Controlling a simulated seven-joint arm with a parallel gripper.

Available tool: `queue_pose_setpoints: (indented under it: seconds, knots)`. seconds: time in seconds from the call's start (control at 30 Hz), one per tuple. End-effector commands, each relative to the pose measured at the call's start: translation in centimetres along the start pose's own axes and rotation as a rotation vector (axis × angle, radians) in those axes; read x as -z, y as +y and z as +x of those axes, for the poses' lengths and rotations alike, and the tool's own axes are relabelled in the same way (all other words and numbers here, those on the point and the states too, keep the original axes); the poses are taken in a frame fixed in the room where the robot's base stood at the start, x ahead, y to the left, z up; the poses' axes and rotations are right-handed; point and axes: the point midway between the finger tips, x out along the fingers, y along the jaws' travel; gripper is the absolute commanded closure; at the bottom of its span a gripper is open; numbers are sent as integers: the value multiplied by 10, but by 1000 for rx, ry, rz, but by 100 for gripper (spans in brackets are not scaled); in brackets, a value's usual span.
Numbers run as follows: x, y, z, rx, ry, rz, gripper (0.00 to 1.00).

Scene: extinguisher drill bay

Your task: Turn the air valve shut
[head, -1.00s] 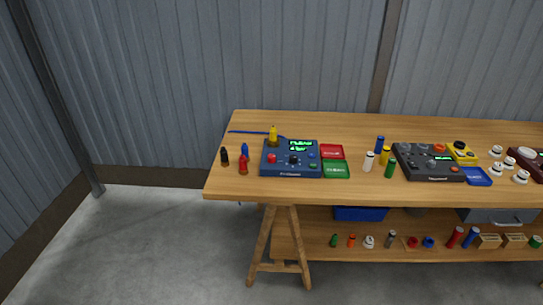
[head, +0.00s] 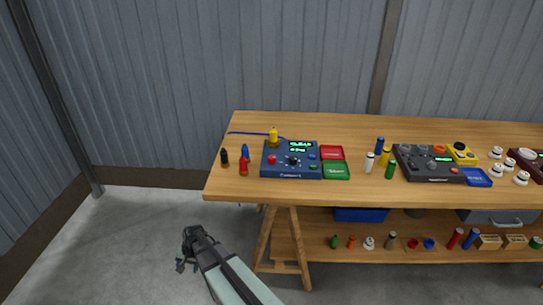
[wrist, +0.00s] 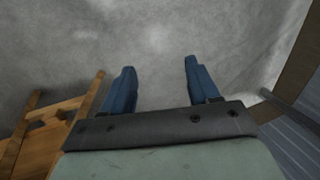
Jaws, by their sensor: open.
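A blue control unit (head: 292,173) sits at the left of the workbench, with a dark knob (head: 293,160), a red button (head: 272,160) and a green-lit display. A yellow bottle-shaped piece (head: 273,134) stands at its back left corner. I cannot tell which part is the air valve; no label is readable. My gripper (head: 186,264) is low over the floor, left of the bench's front trestle and well away from the unit. In the wrist view my gripper (wrist: 159,66) has its two blue fingers apart, with nothing between them.
The wooden bench (head: 330,194) has a front edge and trestle leg (head: 265,240) right of my arm. A red tray (head: 332,152), green tray (head: 336,170), upright cylinders and a dark unit (head: 428,163) stand farther right. The lower shelf holds small items. Floor at left is clear.

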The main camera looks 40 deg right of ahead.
Motion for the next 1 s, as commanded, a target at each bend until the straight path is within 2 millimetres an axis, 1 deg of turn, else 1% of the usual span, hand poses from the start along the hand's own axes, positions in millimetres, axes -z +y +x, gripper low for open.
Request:
queue_pose_setpoints:
  seconds: [0.03, 0.17, 0.2, 0.27, 0.3, 0.37, 0.43, 0.53, 0.63, 0.77, 0.8, 0.87, 0.9, 0.97, 1.0]
  knots:
    - [22, -16, -11, 32, 29, 28, 40]
    - [65, -51, -43, 117, 92, 106, 40]
    - [78, -62, -54, 144, 110, 131, 40]
    - [98, -77, -71, 184, 137, 166, 40]
    - [111, -87, -84, 212, 155, 190, 40]
    - [130, -100, -103, 249, 177, 225, 40]
    - [152, -113, -127, 290, 199, 267, 40]
    - [183, -122, -163, 327, 220, 329, 40]
    - [213, -120, -201, 343, 229, 391, 40]
    - [250, -105, -254, 337, 229, 479, 40]
    - [260, -98, -270, 332, 229, 505, 40]
    - [275, -86, -295, 317, 228, 545, 40]
    - [284, -76, -313, 303, 228, 573, 40]
    - [296, -56, -339, 271, 227, 614, 40]
    - [302, -40, -358, 240, 226, 642, 40]
